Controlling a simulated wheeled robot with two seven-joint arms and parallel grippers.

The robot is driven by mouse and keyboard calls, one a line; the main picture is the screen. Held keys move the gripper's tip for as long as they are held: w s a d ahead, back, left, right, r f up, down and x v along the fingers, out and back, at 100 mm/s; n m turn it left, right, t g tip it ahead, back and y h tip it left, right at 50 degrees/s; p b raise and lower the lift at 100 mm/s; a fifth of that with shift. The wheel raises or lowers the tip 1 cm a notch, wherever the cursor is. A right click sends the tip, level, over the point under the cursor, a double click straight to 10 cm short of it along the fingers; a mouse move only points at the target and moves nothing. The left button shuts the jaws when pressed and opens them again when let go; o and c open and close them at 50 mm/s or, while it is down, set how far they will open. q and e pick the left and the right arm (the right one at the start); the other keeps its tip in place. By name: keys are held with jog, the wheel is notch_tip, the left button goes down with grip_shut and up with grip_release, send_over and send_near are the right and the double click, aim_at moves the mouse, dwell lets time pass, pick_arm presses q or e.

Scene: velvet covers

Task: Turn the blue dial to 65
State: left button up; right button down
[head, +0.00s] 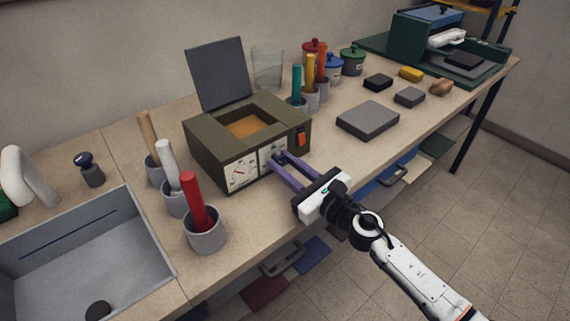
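An olive-green box (209,152) stands on the bench with its dark lid (218,74) raised and an orange-brown inside (247,126). Its front has a pale gauge plate (240,172) with dark markings, too small to read, and a second pale panel beside it. My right gripper (276,160) reaches in from the lower right, its two purple fingers pointing at that second panel. A gap shows between the fingers. The tips cover the spot where a dial may sit, so I cannot make out a blue dial or whether they grip it. My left gripper is not in view.
An orange switch (302,139) is on the box's right front. Grey cups with red (194,200), white and tan handles stand left of the box. A grey sink (85,262) is at lower left. A grey slab (368,120) lies to the right.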

jog(key=c, duration=2.5)
grip_release()
jog(key=shift+m, duration=0.4)
jog(key=shift+c, duration=0.2)
jog(key=m, duration=0.3)
jog(key=shift+f+m+p, duration=0.1)
jog(key=shift+m+p, duration=0.25)
jog(key=shift+m, duration=1.25)
jog(key=o, duration=1.1)
jog(key=shift+c, duration=0.2)
jog(key=v, duration=1)
jog(key=shift+s+d+b, duration=0.15)
jog(key=shift+b, duration=0.15)
